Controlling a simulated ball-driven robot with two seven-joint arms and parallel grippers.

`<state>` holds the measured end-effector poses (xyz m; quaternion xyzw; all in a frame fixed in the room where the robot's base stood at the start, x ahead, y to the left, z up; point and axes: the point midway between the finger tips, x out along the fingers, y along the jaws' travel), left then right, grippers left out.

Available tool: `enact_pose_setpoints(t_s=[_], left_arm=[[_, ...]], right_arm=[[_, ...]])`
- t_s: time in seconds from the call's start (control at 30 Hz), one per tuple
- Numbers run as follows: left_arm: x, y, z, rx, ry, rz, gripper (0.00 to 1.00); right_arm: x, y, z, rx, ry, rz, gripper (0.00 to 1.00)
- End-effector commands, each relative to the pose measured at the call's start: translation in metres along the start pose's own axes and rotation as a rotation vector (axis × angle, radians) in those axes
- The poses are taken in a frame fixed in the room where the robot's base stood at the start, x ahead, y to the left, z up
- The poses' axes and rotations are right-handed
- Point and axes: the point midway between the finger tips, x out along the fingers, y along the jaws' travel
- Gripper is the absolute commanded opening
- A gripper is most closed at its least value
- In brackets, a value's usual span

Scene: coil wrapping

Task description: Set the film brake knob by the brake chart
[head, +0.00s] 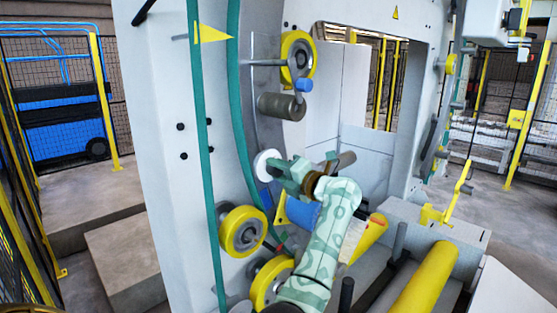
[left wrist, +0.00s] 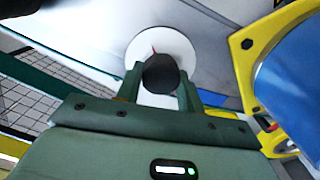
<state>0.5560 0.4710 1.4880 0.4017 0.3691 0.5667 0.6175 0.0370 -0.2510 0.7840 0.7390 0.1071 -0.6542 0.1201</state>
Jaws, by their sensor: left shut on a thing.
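The film brake knob (left wrist: 160,73) is dark and round, and sits in front of a white disc. A short red mark shows on the disc above the knob in the left wrist view. In the head view the white disc (head: 264,163) is on the machine's ring frame, partly covered by my gripper. My left gripper (head: 277,171) is shut on the knob; its two green fingers lie on either side of it in the left wrist view (left wrist: 161,88). I cannot make out a brake chart. My right gripper is not in view.
Yellow rollers stand close by, one above (head: 297,55) and one lower left (head: 242,231). A grey roller (head: 282,106) sits above the disc. A blue cylinder (head: 303,214) is beside my arm. A yellow roller (head: 424,281) lies at lower right.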

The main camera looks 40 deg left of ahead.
Motion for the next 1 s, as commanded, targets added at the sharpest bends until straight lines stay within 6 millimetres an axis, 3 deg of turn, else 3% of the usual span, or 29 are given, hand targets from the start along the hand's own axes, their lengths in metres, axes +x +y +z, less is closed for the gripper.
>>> enact_pose_setpoints(t_s=[0.1,0.5,1.0], left_arm=[[-0.001,0.006,0.003,0.112,-0.002,-0.001,0.15],[0.0,0.005,0.003,0.438,-0.002,0.001,0.15],[0.0,0.003,0.002,0.607,-0.002,0.003,0.15]], right_arm=[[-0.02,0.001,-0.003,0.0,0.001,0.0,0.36],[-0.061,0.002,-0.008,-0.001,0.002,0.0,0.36],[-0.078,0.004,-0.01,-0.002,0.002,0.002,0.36]])
